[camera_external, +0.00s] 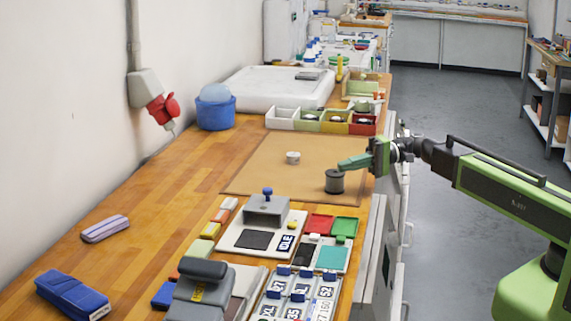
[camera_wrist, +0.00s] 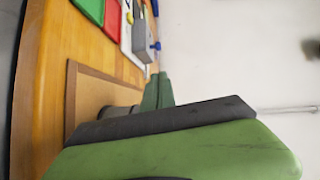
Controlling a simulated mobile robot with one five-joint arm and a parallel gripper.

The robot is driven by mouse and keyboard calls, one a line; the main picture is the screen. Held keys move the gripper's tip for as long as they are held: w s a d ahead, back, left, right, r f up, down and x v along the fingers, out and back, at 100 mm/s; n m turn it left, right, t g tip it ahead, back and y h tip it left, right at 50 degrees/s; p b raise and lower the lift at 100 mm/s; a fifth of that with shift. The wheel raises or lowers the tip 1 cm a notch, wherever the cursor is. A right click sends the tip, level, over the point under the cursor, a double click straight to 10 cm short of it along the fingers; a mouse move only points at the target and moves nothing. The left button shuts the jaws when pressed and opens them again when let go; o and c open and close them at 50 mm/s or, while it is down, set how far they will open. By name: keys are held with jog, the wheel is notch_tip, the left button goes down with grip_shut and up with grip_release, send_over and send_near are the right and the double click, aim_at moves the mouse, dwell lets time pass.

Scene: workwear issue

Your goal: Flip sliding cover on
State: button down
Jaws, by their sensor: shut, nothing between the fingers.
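A grey block with a blue knob (camera_external: 267,209) sits on a white base plate beside a dark rectangular pad (camera_external: 255,239) and a label reading IDLE (camera_external: 285,243). It looks like the sliding cover, though I cannot be sure. The grey block also shows near the top of the wrist view (camera_wrist: 142,41). My gripper (camera_external: 347,164) is shut and empty, to the right of and farther back than the block, just over a dark cylinder (camera_external: 334,182) on the tan mat. I cannot tell if they touch. My green fingers also show in the wrist view (camera_wrist: 158,92).
The tan mat (camera_external: 250,170) holds a small white cup (camera_external: 293,157). Red and green trays (camera_external: 318,224), a labelled key panel (camera_external: 300,290) and a grey device (camera_external: 200,292) stand nearer the front. Coloured bins (camera_external: 322,121) line the back. The mat is mostly clear.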

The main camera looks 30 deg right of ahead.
jog(key=w+a, duration=0.1)
jog(key=a, duration=0.5)
jog(key=w+a+f+b, duration=0.1)
jog(key=a, duration=0.6)
jog(key=w+a+f+b, duration=0.1)
jog(key=a, duration=0.5)
jog(key=shift+w+a, duration=0.1)
jog(key=shift+a, duration=0.1)
jog(key=s+a, duration=0.8)
jog(key=shift+s+a, duration=0.25)
jog(key=shift+s, duration=0.05)
jog(key=shift+d, duration=0.1)
jog(key=d, duration=0.4)
jog(key=s+d, duration=0.1)
jog(key=d, duration=0.3)
jog(key=d+r+p, duration=0.1)
jog(key=d, duration=0.3)
jog(key=shift+s+r, duration=0.1)
jog(key=shift+s, duration=0.3)
jog(key=shift+a, duration=0.1)
